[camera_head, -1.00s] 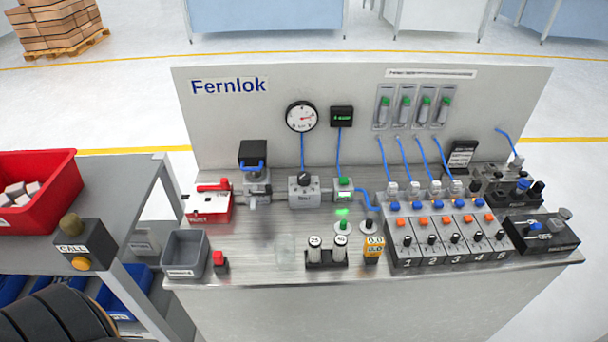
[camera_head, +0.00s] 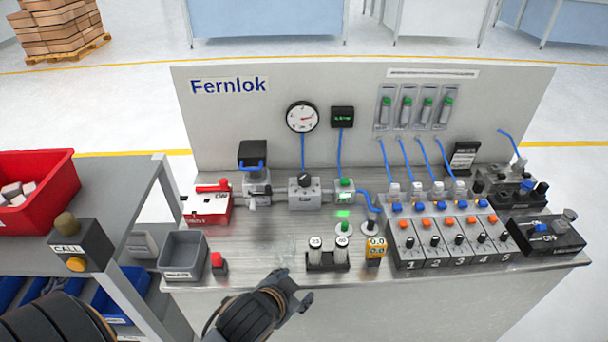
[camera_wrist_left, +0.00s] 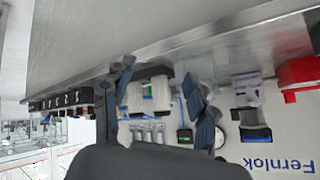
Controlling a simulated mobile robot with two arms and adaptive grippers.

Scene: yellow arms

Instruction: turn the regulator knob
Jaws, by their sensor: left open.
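The regulator is a grey block (camera_head: 304,195) on the bench with a black knob (camera_head: 305,179) on top, in the head view. A blue tube runs from it up to a round white gauge (camera_head: 302,117) on the back panel. My left gripper (camera_head: 291,286) is at the bench's front edge, in front of the regulator and apart from it. Its two dark fingers (camera_wrist_left: 158,72) are spread and empty in the left wrist view, which is turned upside down. There a finger hides part of the equipment, and I cannot make out the knob. My right gripper is not in view.
Near my left gripper stand a red button (camera_head: 217,262), a grey bin (camera_head: 183,257) and a rack of two cylinders (camera_head: 327,261). A red-topped valve unit (camera_head: 209,204) is left of the regulator; a numbered valve bank (camera_head: 446,240) is right. Bare bench lies before the regulator.

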